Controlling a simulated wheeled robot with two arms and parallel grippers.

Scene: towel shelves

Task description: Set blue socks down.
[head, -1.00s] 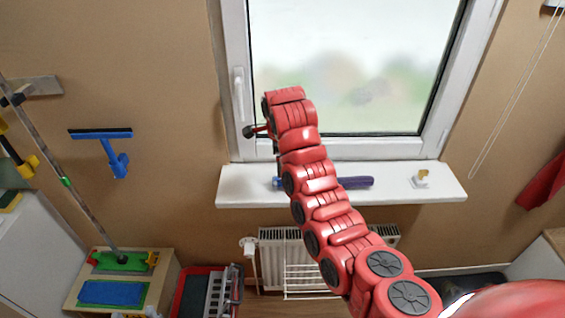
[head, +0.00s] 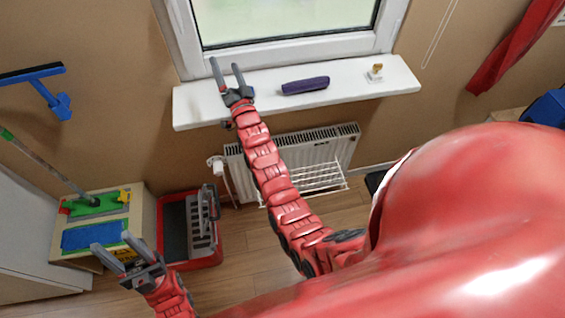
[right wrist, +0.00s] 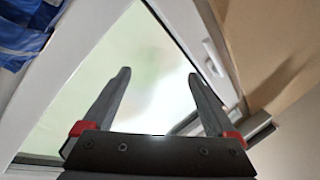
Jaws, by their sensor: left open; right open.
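I cannot pick out blue socks for certain. A dark purple-blue rolled item (head: 305,85) lies on the white window sill (head: 345,92). My right gripper (head: 226,64) is open and empty over the left part of the sill, left of the roll and apart from it. It also shows open, in front of the window glass, in the right wrist view (right wrist: 157,75). My left gripper (head: 110,242) is open, with nothing seen between its fingers, at the lower left in front of a pale box.
A radiator (head: 325,145) is under the sill. A small gold-and-white object (head: 375,72) sits on the sill's right. Blue checked cloth (right wrist: 22,30) shows upper left.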

